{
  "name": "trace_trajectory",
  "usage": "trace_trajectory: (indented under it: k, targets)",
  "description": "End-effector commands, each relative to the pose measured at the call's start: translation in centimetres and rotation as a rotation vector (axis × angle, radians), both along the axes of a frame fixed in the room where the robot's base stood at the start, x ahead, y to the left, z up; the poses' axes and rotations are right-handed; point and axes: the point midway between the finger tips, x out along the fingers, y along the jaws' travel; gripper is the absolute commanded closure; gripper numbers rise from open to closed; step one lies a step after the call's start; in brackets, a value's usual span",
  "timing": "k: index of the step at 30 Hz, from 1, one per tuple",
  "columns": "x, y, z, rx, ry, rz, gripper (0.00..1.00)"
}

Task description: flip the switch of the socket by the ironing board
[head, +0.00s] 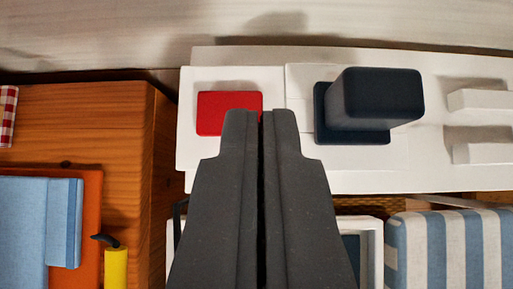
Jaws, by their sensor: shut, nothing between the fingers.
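A white panel (300,178) runs across the upper middle and right. At its left part is a red switch (212,113) on a raised white plate. To its right a dark block (378,97) stands out from a dark base on the panel. My gripper (260,112) is shut and empty. Its fingertips overlap the lower right part of the red switch in the picture; I cannot tell whether they touch it. The gripper hides part of the panel below the switch. No ironing board can be clearly made out.
A wooden furniture piece (95,125) stands at left, with folded blue cloth (25,230) and a yellow item (116,268) near it. Striped blue and white fabric (455,250) is at lower right, beside a white frame (374,255). White ledges (482,100) jut out at right.

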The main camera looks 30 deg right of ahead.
Motion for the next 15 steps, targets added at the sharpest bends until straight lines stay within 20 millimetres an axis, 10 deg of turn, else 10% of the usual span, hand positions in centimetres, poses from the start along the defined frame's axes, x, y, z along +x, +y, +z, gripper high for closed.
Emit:
trace_trajectory:
  k: [15]
  targets:
    - [2.4,-1.6,-5.4,0.001,0.001,-0.001,1.00]
